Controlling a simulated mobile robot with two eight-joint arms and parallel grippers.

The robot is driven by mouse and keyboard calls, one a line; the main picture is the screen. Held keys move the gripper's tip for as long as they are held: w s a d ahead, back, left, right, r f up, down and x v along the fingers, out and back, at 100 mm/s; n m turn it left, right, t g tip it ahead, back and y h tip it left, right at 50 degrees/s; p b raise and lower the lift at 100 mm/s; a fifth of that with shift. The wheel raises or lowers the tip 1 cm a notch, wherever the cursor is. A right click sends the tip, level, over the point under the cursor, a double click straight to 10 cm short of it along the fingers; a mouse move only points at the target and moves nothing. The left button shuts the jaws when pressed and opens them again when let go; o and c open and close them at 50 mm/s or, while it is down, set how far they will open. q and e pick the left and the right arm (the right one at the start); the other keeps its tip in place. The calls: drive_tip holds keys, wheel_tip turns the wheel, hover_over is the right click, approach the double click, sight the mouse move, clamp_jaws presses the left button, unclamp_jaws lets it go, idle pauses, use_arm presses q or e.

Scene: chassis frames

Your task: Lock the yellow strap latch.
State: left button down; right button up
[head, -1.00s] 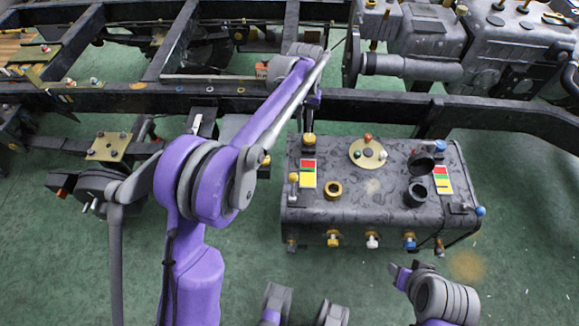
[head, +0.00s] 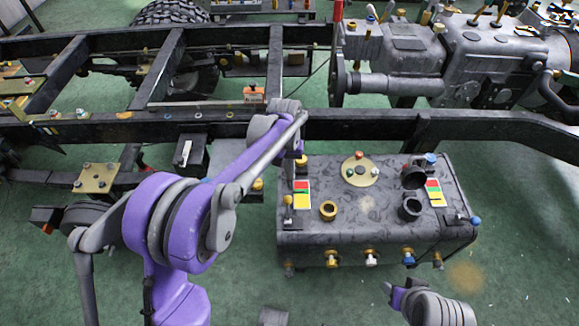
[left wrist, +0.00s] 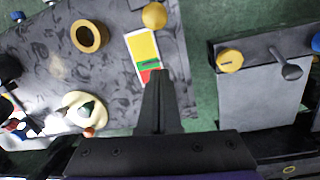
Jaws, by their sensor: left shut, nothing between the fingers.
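The latch with a yellow ball (head: 288,200) is at the left front of the dark tank (head: 385,235). It seems to stand up from the tank top, in front of a red-and-yellow label (head: 302,194). In the left wrist view the yellow ball (left wrist: 154,15) shows at the top, beyond the label (left wrist: 143,47). My left gripper (left wrist: 158,78) is shut and empty; its tips overlap the label's red end and are apart from the ball.
A gold ring (head: 328,211), a black filler neck (head: 410,208) and a round plate (head: 360,170) stand on the tank top. A blue ball (head: 476,221) is at its right front. A box with a yellow cap (left wrist: 229,60) is beside the tank. A frame rail (head: 350,126) runs behind.

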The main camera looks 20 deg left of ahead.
sight(288, 206)
use_arm(q)
wheel_tip(288, 206, down, 4)
drive_tip(key=shift+s+d+f, duration=0.1)
drive_tip(key=shift+s+d, duration=0.05)
drive_tip(key=s, duration=0.1)
drive_tip(key=s+r, duration=0.1)
drive_tip(key=shift+s+d, duration=0.15)
drive_tip(key=shift+s, duration=0.25)
drive_tip(key=shift+s+r, duration=0.15)
drive_tip(key=shift+s, duration=0.3)
drive_tip(key=shift+s+r+t, duration=0.25)
drive_tip(key=shift+t, duration=0.15)
